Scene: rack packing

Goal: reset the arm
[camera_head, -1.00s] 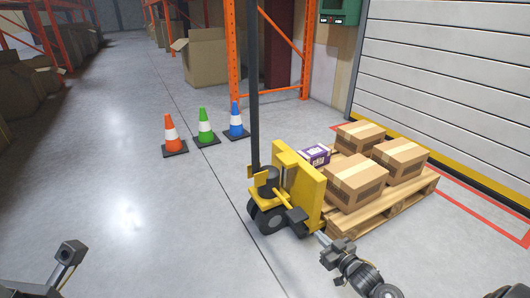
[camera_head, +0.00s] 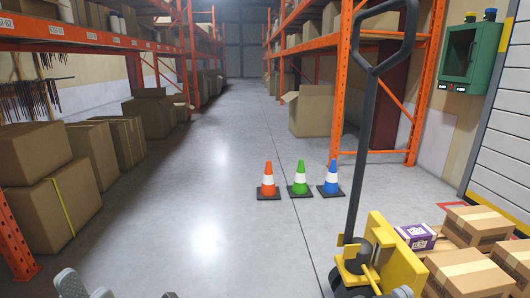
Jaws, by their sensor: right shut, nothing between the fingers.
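Light grey parts of my left arm (camera_head: 72,284) show at the bottom left edge. A small dark tip (camera_head: 169,295), which seems to belong to my left gripper, just rises over the bottom edge. Too little of it shows to tell whether it is open or shut. Nothing is seen held.
A yellow pallet jack (camera_head: 395,262) with a tall dark handle (camera_head: 362,140) stands at right, beside cartons (camera_head: 476,222) and a purple box (camera_head: 415,236). Orange (camera_head: 268,182), green (camera_head: 300,180) and blue (camera_head: 331,180) cones stand beyond. Large cartons (camera_head: 50,212) line the left; the aisle (camera_head: 205,200) is clear.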

